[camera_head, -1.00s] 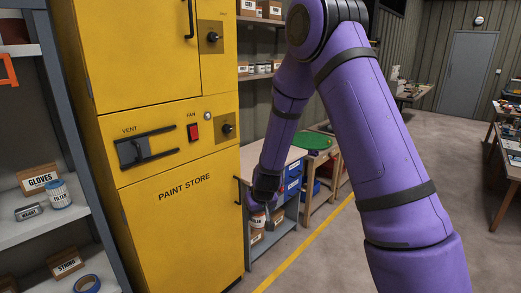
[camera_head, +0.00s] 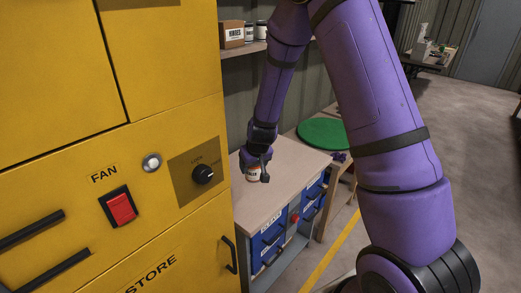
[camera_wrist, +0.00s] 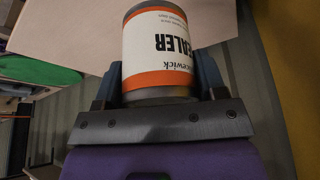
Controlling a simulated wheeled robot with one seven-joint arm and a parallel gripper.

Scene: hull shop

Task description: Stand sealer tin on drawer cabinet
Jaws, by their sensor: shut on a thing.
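The sealer tin (camera_wrist: 158,45), white with orange bands and a grey rim, is between the fingers of my gripper (camera_wrist: 158,88) in the wrist view. My gripper is shut on it. In the head view my gripper (camera_head: 254,166) and the small visible part of the tin (camera_head: 252,176) are over the near left part of the drawer cabinet's pale wooden top (camera_head: 290,163). I cannot tell whether the tin touches the top. The cabinet has blue drawers at its front. The top also shows in the wrist view (camera_wrist: 70,25).
The yellow paint store cabinet (camera_head: 140,130) stands close on the left, with a red fan switch and knob. A shelf with a box (camera_head: 237,34) and tins is on the wall behind. A green round thing (camera_head: 322,133) lies beyond the cabinet. The rest of the visible cabinet top is clear.

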